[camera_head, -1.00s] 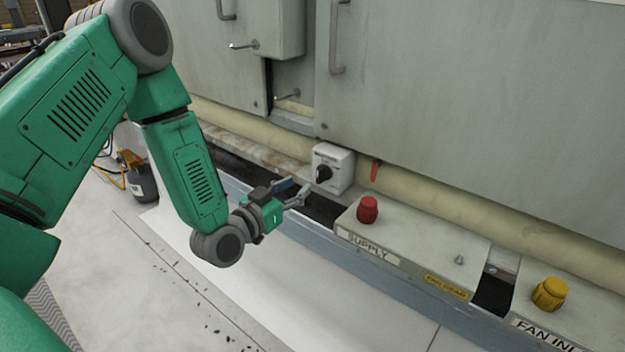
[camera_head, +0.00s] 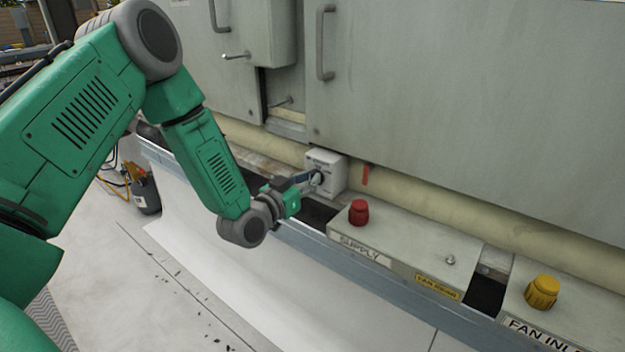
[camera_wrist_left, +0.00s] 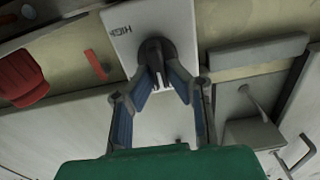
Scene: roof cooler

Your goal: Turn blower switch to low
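The blower switch is a white box (camera_head: 333,165) with a black rotary knob (camera_wrist_left: 157,54) on its face. It is mounted low on the cooler's wall, and partly hidden by my gripper in the head view. In the left wrist view, lettering that looks like HIGH shows upside down beside the knob. My left gripper (camera_wrist_left: 161,76) has its two blue-padded fingers angled inward, with the tips on either side of the knob and seemingly against it. The same gripper is at the switch in the head view (camera_head: 313,180). My right gripper is not in view.
A red knob (camera_head: 358,212) stands on the SUPPLY box (camera_head: 405,246) right of the switch. A yellow knob (camera_head: 542,291) is farther right. A small red tab (camera_head: 366,175) hangs beside the switch. The large cooler panel (camera_head: 470,110) rises behind.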

